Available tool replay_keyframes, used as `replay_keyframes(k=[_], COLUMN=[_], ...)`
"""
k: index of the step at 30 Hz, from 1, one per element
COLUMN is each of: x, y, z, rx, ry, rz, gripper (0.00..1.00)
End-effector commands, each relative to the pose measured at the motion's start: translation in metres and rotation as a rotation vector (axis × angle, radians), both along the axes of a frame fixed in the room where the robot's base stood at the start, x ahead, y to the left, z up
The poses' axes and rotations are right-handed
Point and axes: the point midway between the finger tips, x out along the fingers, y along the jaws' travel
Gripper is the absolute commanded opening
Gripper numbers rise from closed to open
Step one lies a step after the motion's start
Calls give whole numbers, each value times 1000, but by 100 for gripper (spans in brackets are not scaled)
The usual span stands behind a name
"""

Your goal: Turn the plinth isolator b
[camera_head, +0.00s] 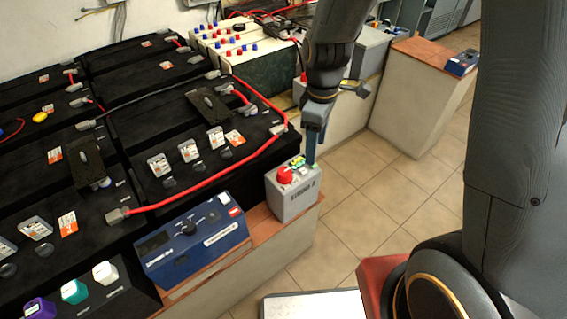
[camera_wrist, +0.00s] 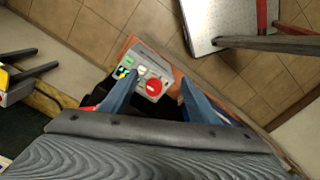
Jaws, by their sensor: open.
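A small grey box with a round red knob (camera_head: 285,174) on top stands on the wooden top of the low plinth; it appears to be the isolator, though its front lettering (camera_head: 298,194) is too small to read surely. Small green and yellow parts sit on its top behind the knob. My gripper (camera_head: 311,158) points down over the back right of this box. In the wrist view my gripper (camera_wrist: 157,82) is open, with its blue fingers apart. The red knob (camera_wrist: 154,87) shows between them, nearer the right finger, and nothing is held.
A blue box with a black dial (camera_head: 190,228) stands left of the grey box. Black battery blocks (camera_head: 190,130) with red cables fill the left. Another blue device (camera_head: 461,62) sits on a farther plinth. A white-topped surface (camera_head: 312,305) is in front; tiled floor lies right.

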Motion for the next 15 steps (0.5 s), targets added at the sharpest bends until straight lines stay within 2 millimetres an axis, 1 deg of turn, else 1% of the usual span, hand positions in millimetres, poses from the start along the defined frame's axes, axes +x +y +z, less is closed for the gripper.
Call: replay_keyframes(k=[1,3,6,10,12,15], x=[9,22,34,43,46,48], y=[14,31,51,68,74,76], z=[-9,-22,-40,-57,-63,-69], rx=[-1,1,3,5,5,6], ry=[11,14,20,23,23,24], rz=[144,337,566,766,828,869], gripper=[55,55,55,55,55,55])
